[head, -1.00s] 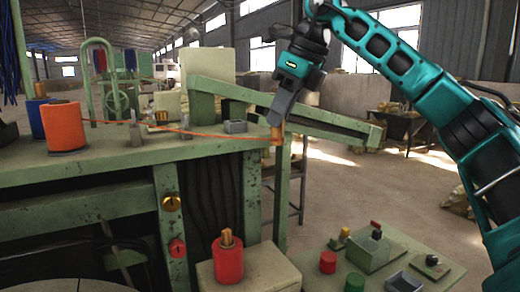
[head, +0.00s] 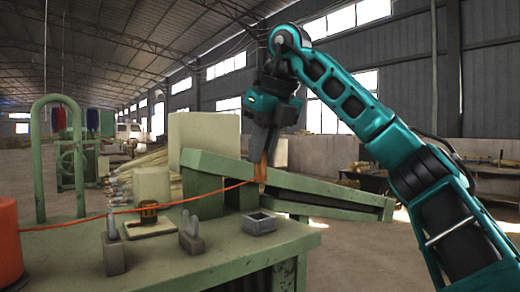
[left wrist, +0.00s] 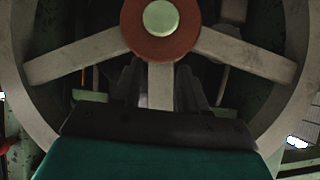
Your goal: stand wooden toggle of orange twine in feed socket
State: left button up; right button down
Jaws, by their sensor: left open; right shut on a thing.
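My right gripper (head: 262,158) points down and is shut on the wooden toggle (head: 261,176), held upright above the green bench (head: 190,258). The orange twine (head: 165,207) runs from the toggle left to the orange spool (head: 8,243), which is cut off by the picture's edge. A small grey open-topped square box (head: 260,223), probably the feed socket, sits on the bench below the toggle; the toggle is apart from it. My left gripper (left wrist: 160,82) is open and empty in the left wrist view, in front of a spoked wheel (left wrist: 157,17) with a red hub.
Grey blocks with upright pegs (head: 191,236) and (head: 113,249) stand on the bench, left of the box. A brown ring-like piece (head: 148,213) sits on a pale plate. A sloping green beam (head: 300,187) lies behind the toggle. The bench's front middle is clear.

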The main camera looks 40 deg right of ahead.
aim_at(264, 180)
jog(key=shift+w, duration=0.25)
jog(key=shift+s+f, duration=0.1)
jog(key=shift+f, duration=1.35)
jog(key=shift+f+b, duration=1.55)
jog(key=shift+f, duration=1.3)
jog(key=c, duration=1)
grip_release()
